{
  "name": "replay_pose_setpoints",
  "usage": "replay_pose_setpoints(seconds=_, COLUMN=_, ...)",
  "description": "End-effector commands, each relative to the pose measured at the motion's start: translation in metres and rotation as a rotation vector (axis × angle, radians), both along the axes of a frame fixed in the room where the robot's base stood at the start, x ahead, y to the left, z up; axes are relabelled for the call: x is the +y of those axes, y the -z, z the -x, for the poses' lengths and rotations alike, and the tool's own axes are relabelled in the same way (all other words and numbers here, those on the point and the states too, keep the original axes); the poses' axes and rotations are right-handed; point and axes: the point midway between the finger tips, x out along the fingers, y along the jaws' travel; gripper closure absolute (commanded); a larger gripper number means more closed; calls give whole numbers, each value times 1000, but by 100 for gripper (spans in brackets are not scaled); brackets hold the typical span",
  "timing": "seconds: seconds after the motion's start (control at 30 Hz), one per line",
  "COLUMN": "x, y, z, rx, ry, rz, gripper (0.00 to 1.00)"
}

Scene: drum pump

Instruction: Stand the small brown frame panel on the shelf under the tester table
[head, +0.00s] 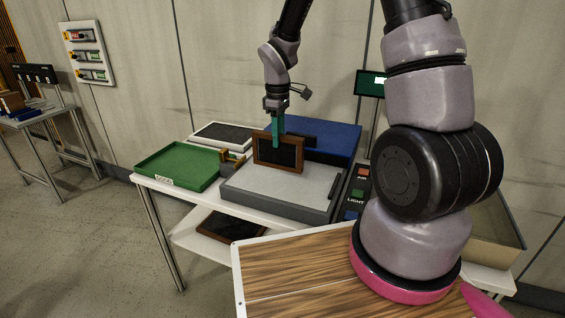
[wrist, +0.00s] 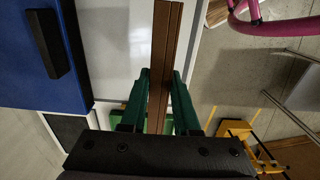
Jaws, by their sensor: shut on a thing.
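The small brown frame panel (head: 278,154) has a dark face and is upright over the grey plate of the tester on the table. My gripper (head: 277,138) is shut on its top edge. In the wrist view the brown frame panel (wrist: 166,60) is seen edge-on between the green fingers of my gripper (wrist: 157,95). I cannot tell whether its lower edge touches the grey plate. The tester table (head: 150,183) is white, and the shelf (head: 190,241) is below its top. A larger dark, brown-framed panel (head: 228,226) lies flat on that shelf.
A green tray (head: 178,166) is at the table's left. A white-framed dark panel (head: 222,134) and a blue box (head: 335,140) are behind. A button panel (head: 357,193) is at right. A wood-topped surface (head: 300,268) partly covers the shelf's right side.

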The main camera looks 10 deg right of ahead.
Motion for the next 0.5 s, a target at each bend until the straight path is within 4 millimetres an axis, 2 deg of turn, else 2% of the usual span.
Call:
replay_pose_setpoints(seconds=0.1, x=1, y=21, z=1, rx=3, ry=-2, rz=0, gripper=100)
replay_pose_setpoints(seconds=0.33, x=0, y=39, z=0, rx=2, ry=0, rz=1, gripper=100)
replay_pose_setpoints(seconds=0.5, x=1, y=64, z=1, rx=3, ry=-1, rz=0, gripper=100)
